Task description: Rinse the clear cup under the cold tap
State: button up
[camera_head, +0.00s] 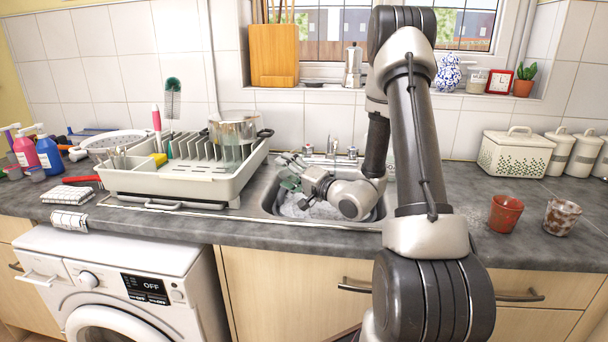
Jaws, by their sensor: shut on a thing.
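My gripper (294,188) is over the left part of the sink (268,200), shut on a small see-through, greenish thing (290,183) that looks like the clear cup. The gripper covers part of it, so its tilt and contents cannot be told. The tap (332,148) stands at the back of the sink, to the right of the gripper and behind it. It has a left handle (308,150) and a right handle (352,152). Which one is cold cannot be read, and no running water can be made out. White suds (318,211) lie in the sink below my gripper.
A dish rack (170,183) with a steel pot (234,130) stands close left of the sink. A terracotta pot (505,213) and a stained pot (561,216) stand on the right counter. My arm hides the sink's right end. The counter (465,190) between has free room.

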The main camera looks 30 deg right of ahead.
jog(key=shift+w+a+m+h, duration=0.15)
jog(key=shift+a+m+h, duration=0.15)
jog(key=shift+a, duration=0.35)
jog(key=shift+r+m, duration=0.15)
jog(key=shift+m, duration=0.25)
jog(key=m+g+y, duration=0.4)
jog(key=m+g, duration=0.1)
jog(key=m, duration=0.7)
send_near(308, 161)
jog(key=x, duration=0.4)
jog(key=shift+w+a, duration=0.15)
jog(key=m, duration=0.3)
jog(key=shift+w+d+g+y, duration=0.35)
jog(key=shift+g+y, duration=0.05)
